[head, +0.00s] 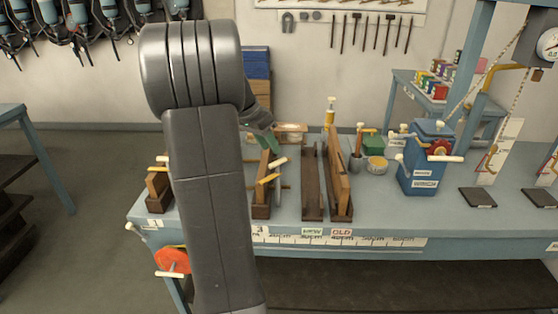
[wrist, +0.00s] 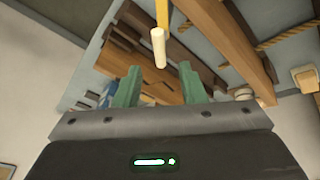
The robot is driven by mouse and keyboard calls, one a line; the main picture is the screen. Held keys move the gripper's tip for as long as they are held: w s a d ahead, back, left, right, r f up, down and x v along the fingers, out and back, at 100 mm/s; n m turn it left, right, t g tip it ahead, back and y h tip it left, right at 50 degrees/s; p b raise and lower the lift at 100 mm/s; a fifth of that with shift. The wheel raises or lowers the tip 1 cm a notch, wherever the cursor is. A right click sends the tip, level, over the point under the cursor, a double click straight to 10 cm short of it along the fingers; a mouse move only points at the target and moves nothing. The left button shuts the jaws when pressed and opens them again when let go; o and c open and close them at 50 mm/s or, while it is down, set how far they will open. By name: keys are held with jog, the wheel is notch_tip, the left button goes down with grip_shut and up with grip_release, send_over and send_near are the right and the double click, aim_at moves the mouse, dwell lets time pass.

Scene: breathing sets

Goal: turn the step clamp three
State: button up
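A wooden clamp (head: 262,195) with a yellow bar and cream handles stands on the bench just right of my arm. A tag that seems to read 3 (head: 259,231) is on the bench edge below it. In the wrist view a yellow rod with a cream handle (wrist: 158,47) points down toward the gap between my fingers. My gripper (wrist: 160,78) is open, its two green fingers apart with nothing between them. In the head view my gripper (head: 263,140) is above and behind the clamp, partly hidden by my arm.
Another wooden clamp (head: 158,187) is at the left, partly behind my arm. Tall wooden boards (head: 338,180) stand right of the clamp by NEW and OLD tags. A blue box (head: 425,160) with a red wheel is farther right.

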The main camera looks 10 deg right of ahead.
aim_at(279, 162)
jog(key=x, duration=0.7)
jog(key=shift+d+f+p, duration=0.15)
jog(key=shift+f+p, duration=0.25)
jog(key=shift+c, duration=0.5)
grip_shut()
